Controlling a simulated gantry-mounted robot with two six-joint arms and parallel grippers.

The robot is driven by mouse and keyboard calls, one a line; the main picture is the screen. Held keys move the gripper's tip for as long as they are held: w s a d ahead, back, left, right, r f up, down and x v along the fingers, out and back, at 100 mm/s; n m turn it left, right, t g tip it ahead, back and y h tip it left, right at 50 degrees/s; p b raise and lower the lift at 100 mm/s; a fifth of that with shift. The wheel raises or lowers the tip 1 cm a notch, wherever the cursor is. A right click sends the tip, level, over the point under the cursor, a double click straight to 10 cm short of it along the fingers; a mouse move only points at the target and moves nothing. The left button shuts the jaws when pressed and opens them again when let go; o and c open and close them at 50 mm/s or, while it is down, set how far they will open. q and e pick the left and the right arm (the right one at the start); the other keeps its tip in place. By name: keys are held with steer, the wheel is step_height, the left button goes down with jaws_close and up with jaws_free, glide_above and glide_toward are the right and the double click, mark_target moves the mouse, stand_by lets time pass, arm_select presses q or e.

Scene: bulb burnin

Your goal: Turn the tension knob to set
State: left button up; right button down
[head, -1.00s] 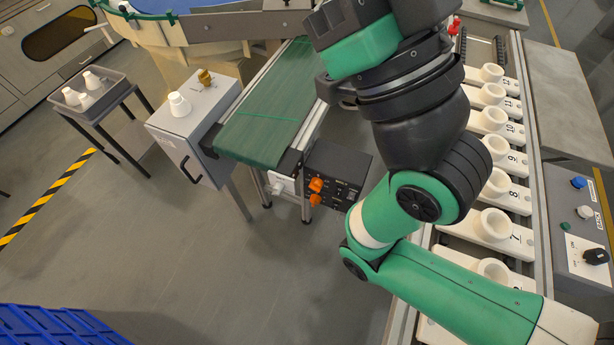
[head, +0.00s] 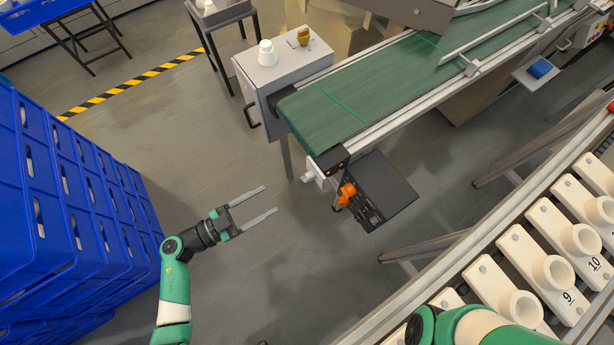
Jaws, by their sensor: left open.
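My left gripper (head: 270,199) reaches in from the lower left over bare floor. Its two long grey fingers are apart and empty, pointing right toward the conveyor's near end. Orange knobs (head: 346,193) stand on the face of a black control box (head: 387,190) under that end, a short way right of the fingertips and apart from them. A small pale fitting (head: 312,177) sits by the conveyor's end bracket. I cannot read any label that marks the tension knob or its setting. My right gripper is out of view.
The green conveyor (head: 350,98) runs to the upper right. A grey cabinet (head: 275,75) with a white cup and a brass knob (head: 303,37) stands beside it. Blue crates (head: 75,200) are stacked at left. A rack of white numbered sockets (head: 520,255) fills the lower right.

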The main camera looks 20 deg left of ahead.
mark_target(302, 180)
arm_select(q)
steer(key=b+x, duration=0.5)
steer(key=x, duration=0.7)
steer(key=shift+r, duration=0.1)
jaws_close()
